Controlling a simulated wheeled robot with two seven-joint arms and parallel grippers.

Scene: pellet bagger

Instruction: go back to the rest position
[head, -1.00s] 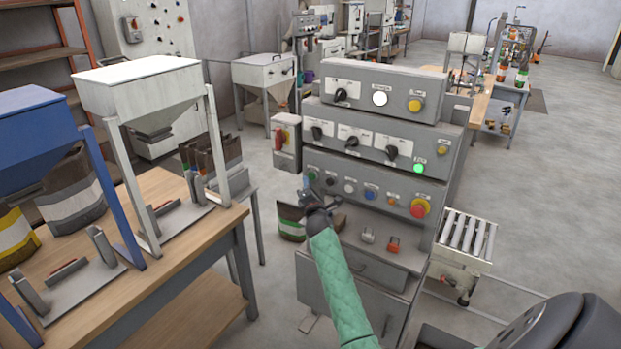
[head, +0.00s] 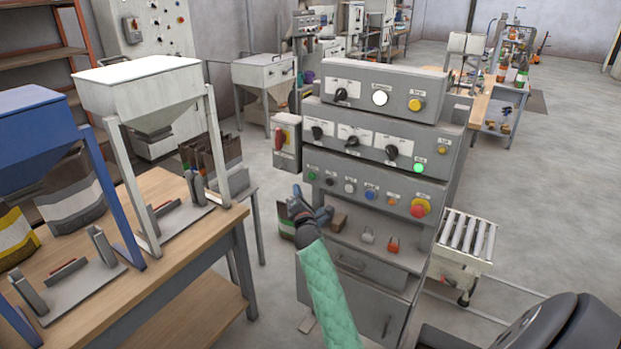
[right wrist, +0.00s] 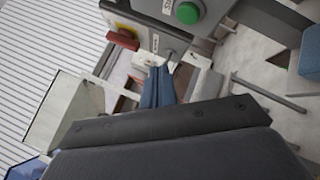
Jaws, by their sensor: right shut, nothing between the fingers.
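My right gripper (head: 297,194) is at the end of the green-sleeved arm, in front of the left side of the grey control console (head: 375,192). In the right wrist view its two blue fingers (right wrist: 158,84) are together, with nothing between them. It appears clear of the console's buttons and knobs, though the exact gap cannot be told. My left gripper is not in the head view.
A grey padlock (head: 368,235) and a red padlock (head: 393,244) sit on the console's ledge. A red-handled switch box (head: 286,143) is at its left. The wooden bench (head: 190,235) with hoppers stands left, and a roller conveyor (head: 466,238) right.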

